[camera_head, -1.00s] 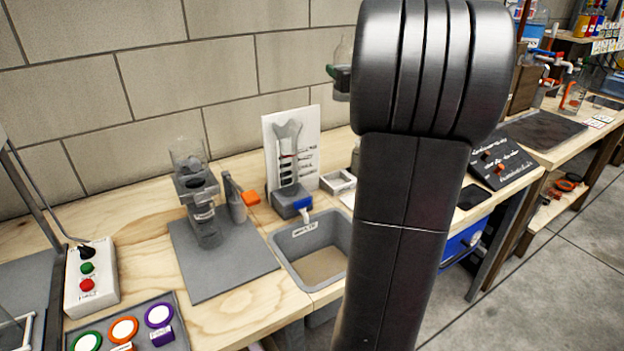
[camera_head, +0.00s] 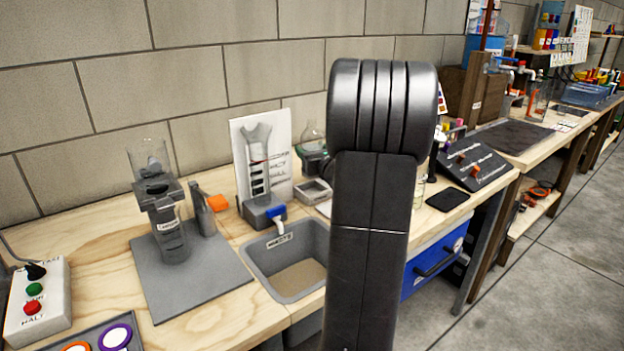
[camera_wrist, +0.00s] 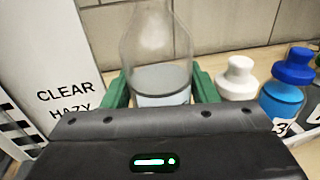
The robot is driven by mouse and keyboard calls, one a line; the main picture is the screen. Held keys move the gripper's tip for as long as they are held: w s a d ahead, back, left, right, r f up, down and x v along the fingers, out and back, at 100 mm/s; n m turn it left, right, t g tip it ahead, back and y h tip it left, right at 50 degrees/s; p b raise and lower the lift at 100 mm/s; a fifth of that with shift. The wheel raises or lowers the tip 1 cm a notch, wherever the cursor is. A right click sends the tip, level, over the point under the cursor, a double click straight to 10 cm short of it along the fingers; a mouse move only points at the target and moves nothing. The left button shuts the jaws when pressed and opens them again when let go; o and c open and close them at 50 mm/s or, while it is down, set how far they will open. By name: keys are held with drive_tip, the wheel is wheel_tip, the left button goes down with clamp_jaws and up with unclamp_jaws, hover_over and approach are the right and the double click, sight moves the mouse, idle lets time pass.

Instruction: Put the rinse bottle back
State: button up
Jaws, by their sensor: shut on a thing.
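My gripper (camera_wrist: 160,91) has green fingers and is shut on a clear bottle (camera_wrist: 158,45), which I take to be the rinse bottle. The bottle is upright, with a narrowing neck and a grey band around its middle. No name is readable on it, and its base is hidden behind my gripper. In the head view the bottle (camera_head: 312,132) shows just left of my arm, with my gripper (camera_head: 312,150) partly hidden. It appears right of the white CLEAR/HAZY board (camera_head: 282,150). I cannot tell its height above the bench.
In the wrist view, a white-capped bottle (camera_wrist: 236,80) and a blue-capped bottle (camera_wrist: 285,88) stand close on the right. A grey sink (camera_head: 262,277), a small grey tray (camera_head: 313,193) and a filter stand (camera_head: 168,225) are on the bench. My arm hides part of the bench.

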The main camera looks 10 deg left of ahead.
wheel_tip(320, 180, down, 6)
drive_tip(key=shift+f+b, duration=0.2)
drive_tip(key=shift+b, duration=0.55)
drive_tip(key=shift+r, duration=0.1)
drive_tip(key=o, duration=0.8)
drive_tip(key=shift+f, duration=0.2)
drive_tip(key=shift+c, duration=0.2)
drive_tip(key=o, duration=0.4)
drive_tip(key=shift+o, duration=0.2)
drive_tip(key=shift+r, duration=0.15)
drive_tip(key=shift+s+r, duration=0.1)
drive_tip(key=v, duration=1.2)
drive_tip(key=shift+p, duration=0.3)
